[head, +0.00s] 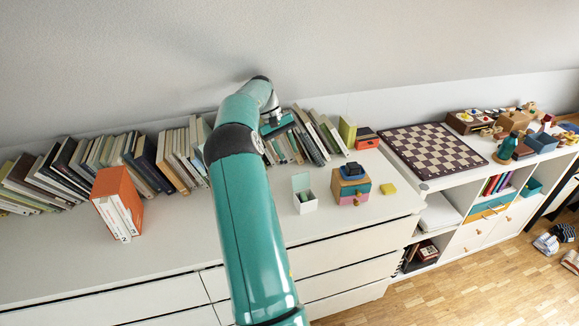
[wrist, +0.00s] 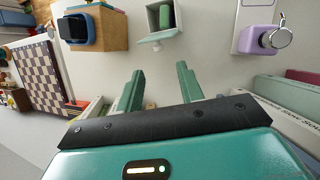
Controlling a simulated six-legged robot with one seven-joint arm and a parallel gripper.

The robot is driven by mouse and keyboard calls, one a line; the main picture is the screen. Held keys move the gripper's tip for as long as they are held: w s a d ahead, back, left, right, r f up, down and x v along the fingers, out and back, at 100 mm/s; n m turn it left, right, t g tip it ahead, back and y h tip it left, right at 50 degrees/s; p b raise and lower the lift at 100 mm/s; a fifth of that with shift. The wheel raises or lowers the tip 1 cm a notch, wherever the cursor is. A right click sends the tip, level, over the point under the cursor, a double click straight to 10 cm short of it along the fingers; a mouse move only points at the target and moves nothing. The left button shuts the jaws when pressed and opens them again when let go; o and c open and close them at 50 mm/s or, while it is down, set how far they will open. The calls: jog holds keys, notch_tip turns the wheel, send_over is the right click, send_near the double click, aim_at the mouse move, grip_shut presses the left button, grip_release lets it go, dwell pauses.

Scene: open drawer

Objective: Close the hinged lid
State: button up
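A small white box (head: 306,206) stands on the dresser top in the head view, with its pale lid (head: 301,182) raised on the far side. In the wrist view the box (wrist: 153,20) is near the top, open, with a green object (wrist: 166,17) inside; its lid (wrist: 160,37) is seen near edge-on toward my gripper. My gripper (wrist: 160,84) has its two green fingers spread apart with nothing between them. It is apart from the box and lid. In the head view my gripper (head: 273,117) is near the wall, behind the box, partly hidden by my arm.
Leaning books (head: 312,138) line the wall. A purple padlock-like object (wrist: 262,38) is right of the box in the wrist view.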

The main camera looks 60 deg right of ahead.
aim_at(300, 180)
jog(key=x, duration=0.7)
jog(key=shift+s+f, duration=0.2)
jog(key=shift+f, duration=0.1)
jog(key=shift+c, duration=0.2)
grip_shut()
